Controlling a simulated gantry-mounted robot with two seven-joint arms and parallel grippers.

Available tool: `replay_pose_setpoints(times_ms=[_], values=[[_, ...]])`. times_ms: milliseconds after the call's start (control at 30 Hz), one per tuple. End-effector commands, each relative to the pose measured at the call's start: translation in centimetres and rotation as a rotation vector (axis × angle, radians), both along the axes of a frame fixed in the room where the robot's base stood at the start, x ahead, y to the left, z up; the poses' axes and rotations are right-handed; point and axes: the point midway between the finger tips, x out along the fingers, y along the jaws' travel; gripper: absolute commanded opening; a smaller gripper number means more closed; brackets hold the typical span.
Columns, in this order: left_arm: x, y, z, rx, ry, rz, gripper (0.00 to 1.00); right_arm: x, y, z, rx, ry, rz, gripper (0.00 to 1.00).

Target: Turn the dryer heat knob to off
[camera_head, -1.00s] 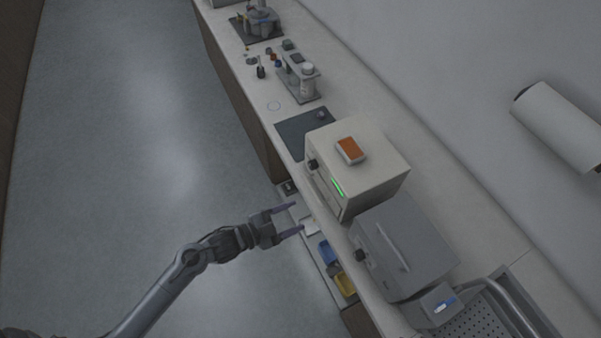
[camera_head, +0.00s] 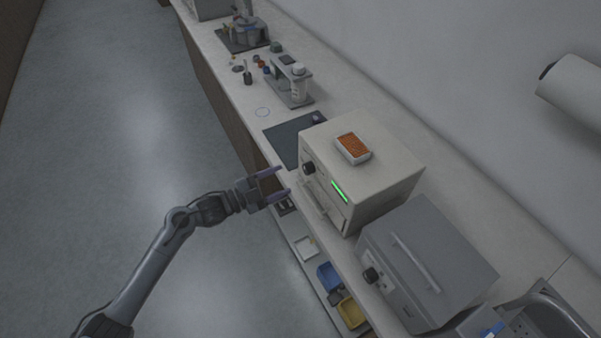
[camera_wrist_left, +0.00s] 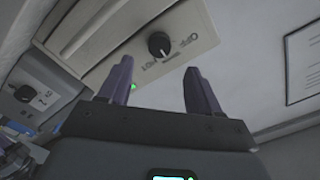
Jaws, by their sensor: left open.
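The dryer is a cream box (camera_head: 385,180) on the counter with a black heat knob (camera_head: 309,168) on its front. In the left wrist view the knob (camera_wrist_left: 159,45) lies ahead of and between my fingertips, with "OFF" printed on one side and what looks like "HOT" on the other. I cannot tell for sure where its pointer mark stands. My left gripper (camera_head: 279,182) is open and empty, in front of the dryer face and apart from the knob. The gripper also shows in the left wrist view (camera_wrist_left: 160,70). My right gripper is not in view.
A green light strip (camera_head: 340,191) glows on the dryer front, and an orange-topped tray (camera_head: 353,148) sits on top. A grey box (camera_head: 425,262) with its own black knob (camera_head: 371,275) stands beside it. Bins (camera_head: 328,276) sit on a shelf below. The floor to the left is clear.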

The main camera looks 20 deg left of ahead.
Motion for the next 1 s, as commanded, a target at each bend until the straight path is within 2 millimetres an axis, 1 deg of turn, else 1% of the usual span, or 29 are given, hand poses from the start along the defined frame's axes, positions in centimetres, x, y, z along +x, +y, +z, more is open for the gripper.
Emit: replay_pose_setpoints(times_ms=[33,200,433,600,900,933,1000], values=[[0.8,-0.6,0.1,-0.003,-0.002,0.001,0.63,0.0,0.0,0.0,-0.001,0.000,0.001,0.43],[2.9,-2.4,0.0,-0.002,-0.001,0.001,0.63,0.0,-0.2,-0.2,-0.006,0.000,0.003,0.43],[5.0,-4.2,0.0,-0.001,0.000,0.001,0.63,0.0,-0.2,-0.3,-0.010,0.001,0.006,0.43],[5.7,-4.8,-0.1,0.001,0.001,0.000,0.63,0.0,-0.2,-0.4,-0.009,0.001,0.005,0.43],[5.8,-4.9,-0.1,0.001,0.001,0.000,0.63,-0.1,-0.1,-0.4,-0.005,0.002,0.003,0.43],[5.8,-4.9,-0.1,0.001,0.001,0.000,0.62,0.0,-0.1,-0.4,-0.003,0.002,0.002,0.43],[5.8,-4.9,-0.1,0.001,0.001,0.000,0.51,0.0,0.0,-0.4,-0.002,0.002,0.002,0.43]])
